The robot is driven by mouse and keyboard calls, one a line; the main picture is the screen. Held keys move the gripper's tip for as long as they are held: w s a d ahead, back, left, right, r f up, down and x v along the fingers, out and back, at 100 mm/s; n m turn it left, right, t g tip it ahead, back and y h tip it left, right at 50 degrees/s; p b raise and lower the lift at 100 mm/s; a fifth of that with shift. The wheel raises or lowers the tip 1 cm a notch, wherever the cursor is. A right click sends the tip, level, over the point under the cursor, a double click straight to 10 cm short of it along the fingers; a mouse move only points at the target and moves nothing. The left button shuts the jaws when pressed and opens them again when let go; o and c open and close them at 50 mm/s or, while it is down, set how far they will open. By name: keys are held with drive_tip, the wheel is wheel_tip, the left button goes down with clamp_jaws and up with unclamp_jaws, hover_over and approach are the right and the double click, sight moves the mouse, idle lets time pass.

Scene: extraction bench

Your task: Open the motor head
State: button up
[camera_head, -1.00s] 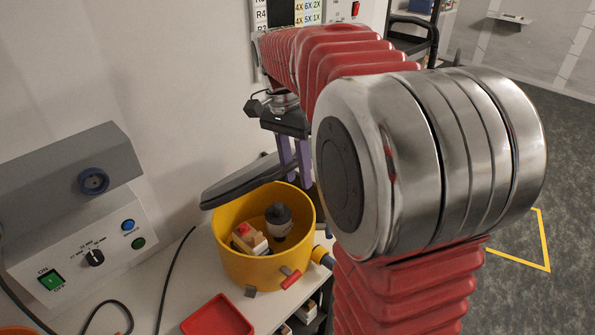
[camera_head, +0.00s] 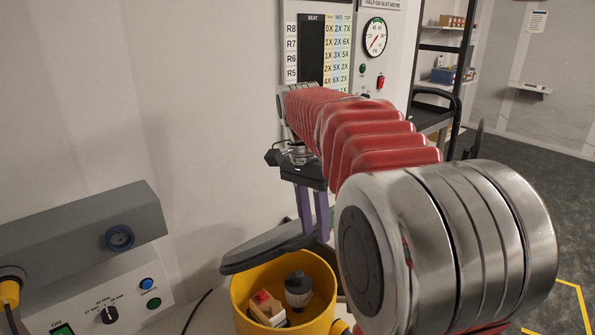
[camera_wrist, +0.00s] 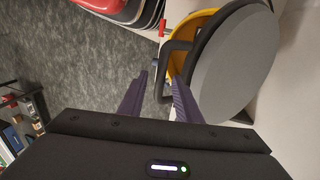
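The motor head, a round grey lid with a dark rim (camera_head: 268,247), is swung up off the yellow drum (camera_head: 240,290) and stands tilted behind its opening. Its flat grey top and black loop handle (camera_wrist: 166,88) show in the wrist view. My gripper (camera_head: 313,212) has its two purple fingers pointing down at the lid's right end. In the wrist view the fingers (camera_wrist: 160,78) are apart, with part of the handle between or just beyond them; I cannot tell whether they touch it. The lid's hinge is hidden.
A dark-capped cylinder (camera_head: 298,290) and a beige block with a red top (camera_head: 266,308) are inside the drum. A grey control box (camera_head: 100,265) stands at left. A wall panel with a gauge (camera_head: 375,38) is behind my arm. Open floor lies at right.

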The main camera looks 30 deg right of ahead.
drive_tip(key=w+a+r, duration=0.1)
drive_tip(key=w+r, duration=0.4)
drive_tip(key=r, duration=0.5)
drive_tip(key=shift+w+a+r, duration=0.15)
drive_tip(key=shift+a+r, duration=0.05)
drive_tip(key=shift+r, duration=0.05)
idle(1.3)
drive_tip(key=shift+c, duration=0.3)
drive_tip(key=shift+c, duration=0.8)
drive_tip(key=shift+s+a+n, duration=0.3)
drive_tip(key=shift+a, duration=0.05)
drive_tip(key=c, duration=0.3)
drive_tip(key=s+a+f+n+t, duration=0.1)
drive_tip(key=s+a+n, duration=0.1)
drive_tip(key=s, duration=0.1)
drive_tip(key=s+a+f+n+t, duration=0.1)
drive_tip(key=s+a+f+n, duration=0.1)
drive_tip(key=s, duration=0.1)
drive_tip(key=s+a+f+n+t, duration=0.1)
drive_tip(key=s+a+n+t, duration=0.1)
drive_tip(key=s+a+n, duration=0.1)
drive_tip(key=shift+f, duration=0.35)
clamp_jaws()
drive_tip(key=s+a+f+n+t, duration=0.4)
drive_tip(key=s+f+n, duration=0.3)
drive_tip(key=s+f, duration=0.3)
wheel_tip(320, 180, down, 3)
drive_tip(key=shift+s+a+r+n+y, duration=0.1)
drive_tip(key=shift+s+a+n+y, duration=0.25)
drive_tip(key=shift+a, duration=0.3)
